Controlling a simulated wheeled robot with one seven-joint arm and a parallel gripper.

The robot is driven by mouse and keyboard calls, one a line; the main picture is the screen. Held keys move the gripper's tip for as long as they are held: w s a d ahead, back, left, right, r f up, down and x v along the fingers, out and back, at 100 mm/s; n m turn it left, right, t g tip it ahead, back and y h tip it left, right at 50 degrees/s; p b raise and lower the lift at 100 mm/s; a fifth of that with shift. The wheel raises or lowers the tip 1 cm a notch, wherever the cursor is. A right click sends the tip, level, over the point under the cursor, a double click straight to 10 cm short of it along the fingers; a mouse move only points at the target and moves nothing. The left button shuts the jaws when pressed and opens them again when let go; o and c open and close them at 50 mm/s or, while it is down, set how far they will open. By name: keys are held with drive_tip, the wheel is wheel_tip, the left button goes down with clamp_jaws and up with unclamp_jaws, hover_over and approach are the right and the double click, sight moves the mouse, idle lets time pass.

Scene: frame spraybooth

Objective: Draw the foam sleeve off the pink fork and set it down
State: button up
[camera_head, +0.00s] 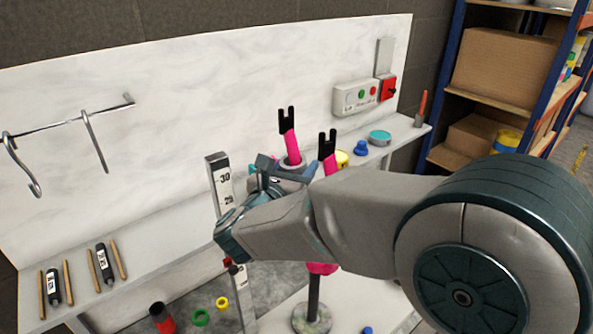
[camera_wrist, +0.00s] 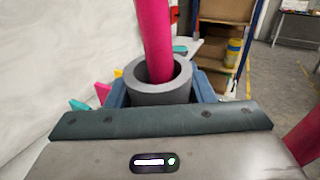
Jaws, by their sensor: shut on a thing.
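The pink fork stands upright with two black-tipped legs, the left leg (camera_head: 291,147) and the right leg (camera_head: 328,165) in the head view. Its lower part is mostly hidden behind my arm. The grey foam sleeve (camera_head: 287,161) is around the left leg, below its black tip. In the wrist view the sleeve (camera_wrist: 160,98) shows as a thick open ring with the pink leg (camera_wrist: 155,40) passing through it. My gripper (camera_wrist: 160,92) is shut on the sleeve, with a blue finger on each side. In the head view my gripper (camera_head: 286,168) is partly hidden.
A numbered upright scale (camera_head: 224,184) stands just left of my gripper. A shelf along the white back panel holds a blue knob (camera_head: 361,148), a teal tin (camera_head: 380,138) and black-labelled tools (camera_head: 104,264). Hooks (camera_head: 88,140) hang at left.

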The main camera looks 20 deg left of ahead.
sight(281, 125)
drive_tip(key=shift+s+a+r, duration=0.1)
drive_tip(key=shift+s+r, duration=0.05)
drive_tip(key=shift+r, duration=0.65)
drive_tip(key=shift+s+a+r, duration=0.1)
drive_tip(key=shift+s+r, duration=0.05)
drive_tip(key=shift+r, duration=0.65)
drive_tip(key=shift+r, duration=0.15)
drive_tip(key=shift+s+a+r+b, duration=0.1)
drive_tip(key=shift+s+r, duration=0.1)
drive_tip(key=shift+r, duration=0.4)
drive_tip(key=shift+s+a+r+b, duration=0.1)
drive_tip(key=shift+s+r, duration=0.05)
drive_tip(key=shift+r, duration=0.5)
drive_tip(key=shift+s+a+r+b, duration=0.1)
drive_tip(key=shift+s+r, duration=0.1)
drive_tip(key=shift+r, duration=0.4)
drive_tip(key=shift+r, duration=0.1)
drive_tip(key=shift+a+r, duration=0.1)
drive_tip(key=shift+r, duration=0.95)
drive_tip(key=shift+s+r, duration=0.3)
drive_tip(key=shift+r, duration=0.55)
